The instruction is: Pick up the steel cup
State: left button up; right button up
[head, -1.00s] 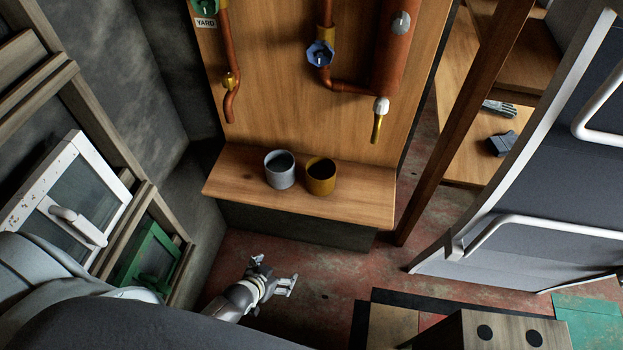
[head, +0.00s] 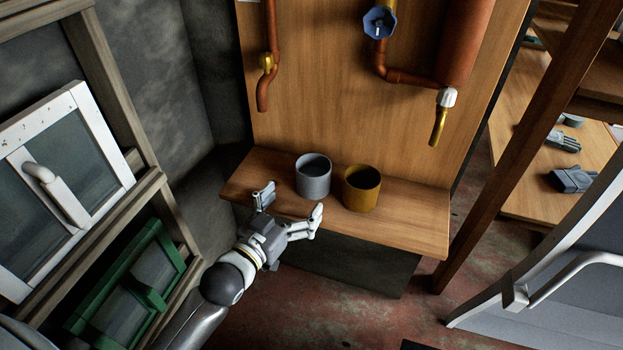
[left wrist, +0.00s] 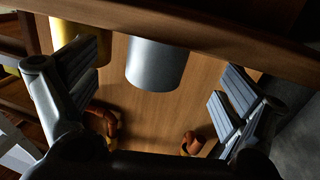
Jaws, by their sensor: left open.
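The steel cup (head: 313,177) stands upright on the wooden shelf (head: 415,225), left of the brass-coloured cup (head: 361,189). My left gripper (head: 290,204) is open and empty at the shelf's front edge, just in front of the steel cup and apart from it. In the left wrist view the steel cup (left wrist: 157,65) shows between the spread fingers, partly cut off by the shelf edge (left wrist: 190,32). The brass-coloured cup (left wrist: 68,35) is there at the left, partly behind a finger. My right gripper is not in view.
Copper pipes (head: 268,60) with a blue valve wheel (head: 379,22) and a brass spout (head: 437,127) hang on the wooden panel above the shelf. White and green window frames (head: 128,282) stand at the left. A wooden post (head: 500,165) rises at the right.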

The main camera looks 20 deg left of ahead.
aim_at(304, 189)
pick_arm(q)
jog(key=shift+x, duration=1.25)
jog(key=shift+b+x, duration=0.55)
jog(key=shift+x, duration=1.95)
jog(key=shift+r, duration=0.15)
jog(key=c, duration=1.8)
jog(key=shift+c, duration=0.3)
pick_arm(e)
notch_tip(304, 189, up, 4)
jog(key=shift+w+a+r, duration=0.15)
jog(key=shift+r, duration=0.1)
pick_arm(q)
jog(key=shift+r, duration=0.1)
